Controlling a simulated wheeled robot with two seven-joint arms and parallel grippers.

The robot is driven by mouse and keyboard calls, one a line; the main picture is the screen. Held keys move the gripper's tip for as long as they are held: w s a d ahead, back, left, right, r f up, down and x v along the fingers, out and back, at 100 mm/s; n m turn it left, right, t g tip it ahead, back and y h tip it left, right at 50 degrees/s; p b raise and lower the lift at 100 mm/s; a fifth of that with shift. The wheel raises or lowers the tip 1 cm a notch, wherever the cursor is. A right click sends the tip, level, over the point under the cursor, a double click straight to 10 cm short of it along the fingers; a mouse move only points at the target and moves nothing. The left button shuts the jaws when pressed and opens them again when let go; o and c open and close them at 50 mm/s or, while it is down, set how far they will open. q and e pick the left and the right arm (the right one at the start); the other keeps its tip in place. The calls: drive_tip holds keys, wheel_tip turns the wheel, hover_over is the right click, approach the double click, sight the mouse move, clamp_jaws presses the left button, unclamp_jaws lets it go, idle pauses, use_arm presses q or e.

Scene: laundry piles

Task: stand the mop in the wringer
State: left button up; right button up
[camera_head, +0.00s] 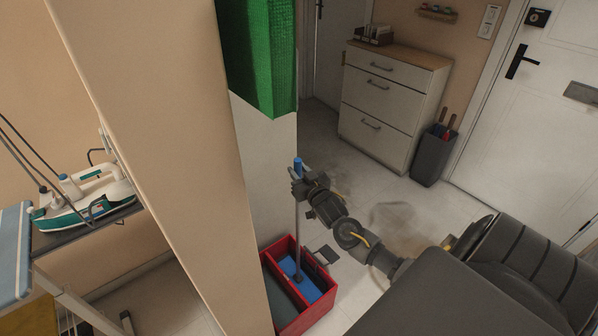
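The mop (297,228) stands nearly upright, with a thin grey shaft and a blue grip at the top. My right gripper (298,174) is at the upper shaft just below the blue top and looks closed around it. The mop's lower end, a dark joint over a flat blue area, is inside a red bucket (322,318) on the floor. I cannot tell whether the blue is the mop pad or water. A dark grey part, perhaps the wringer (326,255), sits at the bucket's right rim. My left gripper is out of view.
A beige wall edge (160,110) stands close on the left and hides part of the bucket's surroundings. A green block-like thing (262,55) hangs above. A white dresser (388,100) and dark bin (433,155) stand behind. An iron (85,195) rests at left.

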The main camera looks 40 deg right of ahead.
drive_tip(key=o, duration=0.4)
drive_tip(key=b+v, duration=0.1)
drive_tip(key=v, duration=1.1)
drive_tip(key=shift+r, duration=0.15)
